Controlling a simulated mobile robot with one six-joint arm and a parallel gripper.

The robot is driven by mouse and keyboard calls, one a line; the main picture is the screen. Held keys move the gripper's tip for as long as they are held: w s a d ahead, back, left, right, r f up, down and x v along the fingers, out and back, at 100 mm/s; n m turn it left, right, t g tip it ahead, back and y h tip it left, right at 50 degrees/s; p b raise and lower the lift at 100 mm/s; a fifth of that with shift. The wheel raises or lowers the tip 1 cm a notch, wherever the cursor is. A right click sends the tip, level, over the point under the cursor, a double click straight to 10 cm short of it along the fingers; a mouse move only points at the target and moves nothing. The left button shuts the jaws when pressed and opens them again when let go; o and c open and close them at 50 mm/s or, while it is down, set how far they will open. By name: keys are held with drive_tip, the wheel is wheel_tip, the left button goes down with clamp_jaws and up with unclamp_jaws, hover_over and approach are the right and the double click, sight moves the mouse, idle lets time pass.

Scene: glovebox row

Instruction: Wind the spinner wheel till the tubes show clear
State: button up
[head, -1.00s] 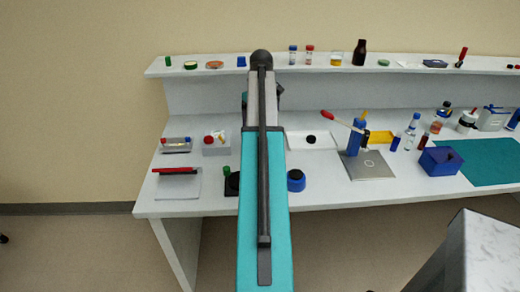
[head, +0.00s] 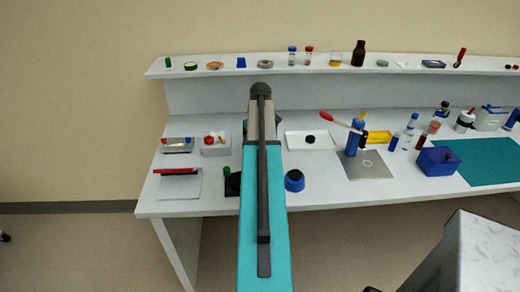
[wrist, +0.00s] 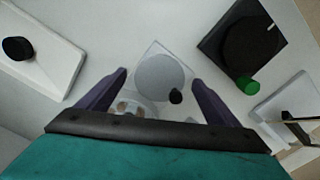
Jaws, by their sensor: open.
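In the wrist view, the spinner wheel (wrist: 158,76) is a pale grey disc with a small black knob (wrist: 176,96) near its edge, on a pale square base. My gripper (wrist: 160,77) is open, with one dark purple finger on each side of the wheel. I see nothing held between the fingers, and contact with the wheel cannot be told. A pale part with brownish round spots (wrist: 131,109) shows beside the wheel; whether these are the tubes is unclear. In the head view my arm hides the spinner and my gripper.
A black plate with a dark disc (wrist: 243,45) and a green cap (wrist: 247,85) lies close on the right in the wrist view. A white tray with a black knob (wrist: 58,52) is on the left. In the head view, a blue pot (head: 294,181) stands right of my arm.

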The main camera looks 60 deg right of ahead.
drive_tip(key=shift+f, duration=0.35)
drive_tip(key=c, duration=1.1)
drive_tip(key=shift+o, duration=0.2)
drive_tip(key=shift+m, duration=0.4)
drive_tip(key=m, duration=0.2)
drive_tip(key=shift+r+m, duration=0.1)
drive_tip(key=shift+m, duration=0.2)
drive_tip(key=m+p, duration=0.1)
drive_tip(key=m, duration=0.3)
drive_tip(key=shift+w, duration=0.15)
drive_tip(key=m, duration=0.4)
drive_tip(key=shift+w+m, duration=0.1)
drive_tip(key=shift+m, duration=2)
